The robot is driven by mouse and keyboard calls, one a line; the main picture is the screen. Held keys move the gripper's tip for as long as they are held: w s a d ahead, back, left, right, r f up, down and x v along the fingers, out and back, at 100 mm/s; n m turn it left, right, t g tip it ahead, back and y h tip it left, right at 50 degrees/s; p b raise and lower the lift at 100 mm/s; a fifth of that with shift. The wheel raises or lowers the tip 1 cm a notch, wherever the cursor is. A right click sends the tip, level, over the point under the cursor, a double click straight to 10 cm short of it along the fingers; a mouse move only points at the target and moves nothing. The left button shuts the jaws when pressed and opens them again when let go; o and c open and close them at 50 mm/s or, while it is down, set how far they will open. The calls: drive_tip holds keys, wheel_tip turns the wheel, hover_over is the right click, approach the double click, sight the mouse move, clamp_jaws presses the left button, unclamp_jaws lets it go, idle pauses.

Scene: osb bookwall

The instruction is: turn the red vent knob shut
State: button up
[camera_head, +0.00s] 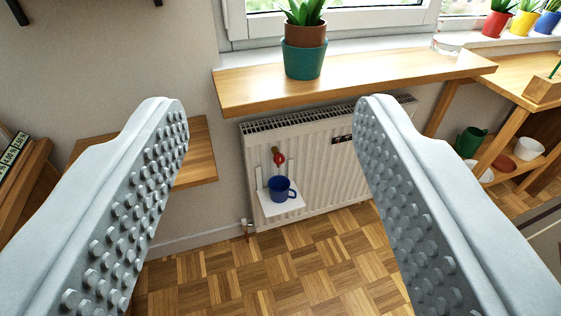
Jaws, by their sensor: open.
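A small red knob (279,158) with a brownish part beside it shows at the front of the white radiator (320,175), above a small white shelf (283,207). It is small here, and I cannot tell how far it is turned. A blue mug (282,189) stands on the small shelf, just below the knob. My gripper (270,105) is open and empty, its two studded fingers wide apart in the foreground. The knob appears between the fingers in the picture but lies well beyond them, apart from both.
A wooden sill (350,82) juts out above the radiator and bears a potted plant (304,50). A wooden shelf (197,158) is at left. At right are a wooden desk (510,75) and low shelving with a green mug (469,141). The parquet floor (270,270) in front is clear.

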sight(280, 161)
drive_tip(key=w+d+f+n, duration=0.1)
drive_tip(key=w+f, duration=0.5)
drive_tip(key=w, duration=0.3)
drive_tip(key=w+d+f+n, duration=0.1)
drive_tip(key=w+d+f, duration=0.1)
drive_tip(key=w+f, duration=0.6)
drive_tip(key=w+d+f, duration=0.1)
drive_tip(key=w+f, duration=0.4)
drive_tip(key=w, duration=0.6)
drive_tip(key=w+d+f+n+y, duration=0.1)
drive_tip(key=w+f+y, duration=0.25)
drive_tip(key=f, duration=1.15)
drive_tip(key=w+d+f+y, duration=0.15)
drive_tip(key=w+f, duration=0.25)
drive_tip(key=f, duration=1.2)
drive_tip(key=x, duration=1.7)
drive_tip(key=shift+s+a, duration=0.1)
drive_tip(key=shift+a, duration=0.25)
drive_tip(key=shift+r, duration=0.1)
drive_tip(key=c, duration=1)
